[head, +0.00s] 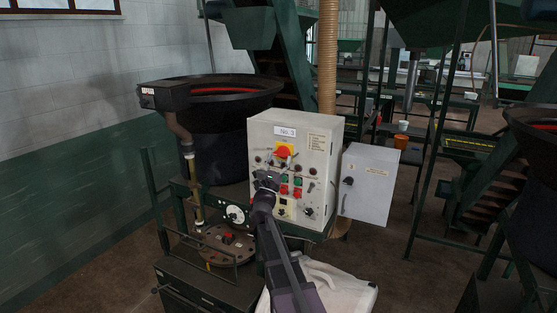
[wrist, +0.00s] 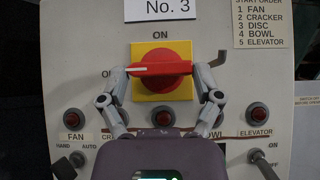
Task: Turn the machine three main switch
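The main switch is a red rotary knob (wrist: 162,70) on a yellow square plate, under the "No. 3" label of the panel. Its handle lies level, with a white mark toward the left, beside a partly hidden label starting with "O"; "ON" stands above. The knob also shows in the head view (head: 283,152). My gripper (wrist: 161,72) is open, its two fingers appearing left and right of the handle's ends in the wrist view. In the head view my gripper (head: 267,178) is before the panel, lower than the knob. Contact cannot be told.
The light control box (head: 320,150) carries red lamps, green and red buttons and small toggles below the switch. A smaller grey box (head: 368,185) stands to its right. A black bowl (head: 225,93) is behind left. A white bag (head: 335,290) lies below.

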